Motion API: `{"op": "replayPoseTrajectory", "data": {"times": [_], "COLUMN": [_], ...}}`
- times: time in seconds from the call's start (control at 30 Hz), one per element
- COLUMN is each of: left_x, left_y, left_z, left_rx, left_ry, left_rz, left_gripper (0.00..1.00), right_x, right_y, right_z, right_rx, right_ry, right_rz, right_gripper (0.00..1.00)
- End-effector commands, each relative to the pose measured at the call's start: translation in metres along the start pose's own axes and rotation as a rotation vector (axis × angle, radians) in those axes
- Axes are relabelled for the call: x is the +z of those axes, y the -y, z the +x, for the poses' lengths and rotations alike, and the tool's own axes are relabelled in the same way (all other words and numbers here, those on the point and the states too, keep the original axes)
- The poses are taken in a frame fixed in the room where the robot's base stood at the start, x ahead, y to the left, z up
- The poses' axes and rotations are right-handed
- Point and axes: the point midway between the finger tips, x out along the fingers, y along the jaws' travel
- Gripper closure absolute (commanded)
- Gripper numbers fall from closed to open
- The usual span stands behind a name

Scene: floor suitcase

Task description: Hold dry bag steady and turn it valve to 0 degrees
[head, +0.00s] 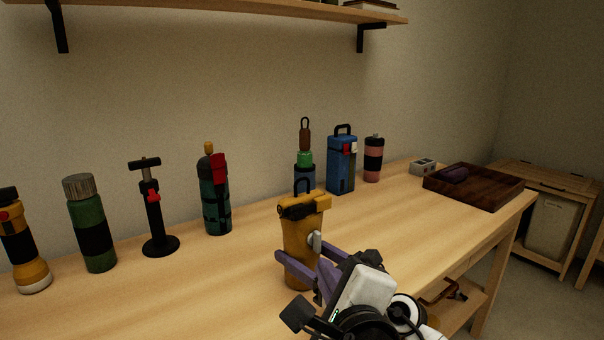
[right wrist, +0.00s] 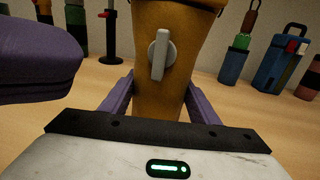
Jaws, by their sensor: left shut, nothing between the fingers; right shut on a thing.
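The yellow dry bag (head: 302,223) stands upright on the table, with a dark rolled top and a black loop. Its grey valve (right wrist: 159,56) faces the right wrist camera, its handle close to vertical; it also shows in the head view (head: 315,241). My right gripper (head: 302,255) is shut on the bag's lower body, with purple fingers on both sides below the valve. My left gripper (head: 326,278) is shut and empty, close in front of the bag and partly merged with the right gripper in the head view. Its purple fingers (right wrist: 40,70) fill the left of the right wrist view, apart from the valve.
Behind the bag stand a flashlight (head: 22,245), a green bottle (head: 86,205), a pump (head: 154,215), a teal bottle (head: 214,205), a blue case (head: 341,165) and a pink bottle (head: 373,160). A dark wooden tray (head: 490,190) lies right. Bare tabletop (head: 420,225) lies between.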

Motion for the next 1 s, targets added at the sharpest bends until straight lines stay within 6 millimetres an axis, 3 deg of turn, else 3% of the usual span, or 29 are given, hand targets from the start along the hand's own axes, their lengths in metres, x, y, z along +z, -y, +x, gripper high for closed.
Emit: {"op": "replayPoseTrajectory", "data": {"times": [0.17,0.2,0.3,0.67,0.83,1.0], "left_x": [0.0,0.0,0.0,0.0,0.0,0.0], "left_y": [0.0,0.0,0.0,0.0,0.0,0.0], "left_z": [0.0,0.0,0.0,0.0,0.0,0.0], "left_rx": [0.0,0.0,0.0,0.0,0.0,0.0], "left_ry": [0.0,-0.001,-0.001,0.0,0.0,0.0], "left_rz": [0.0,0.0,0.0,0.0,0.0,0.0], "left_gripper": [1.0,1.0,1.0,1.0,1.0,1.0], "right_x": [-0.001,-0.001,-0.001,-0.001,-0.001,-0.002], "right_y": [0.001,0.001,0.001,0.001,0.0,0.001], "right_z": [0.0,0.0,0.0,-0.004,-0.027,-0.065], "right_rx": [-0.001,-0.001,-0.001,-0.001,-0.001,-0.002], "right_ry": [-0.001,-0.001,-0.001,-0.001,-0.002,-0.003], "right_rz": [0.0,0.0,0.0,0.0,-0.002,-0.002], "right_gripper": [0.77,0.4,0.23,0.23,0.23,0.23]}}
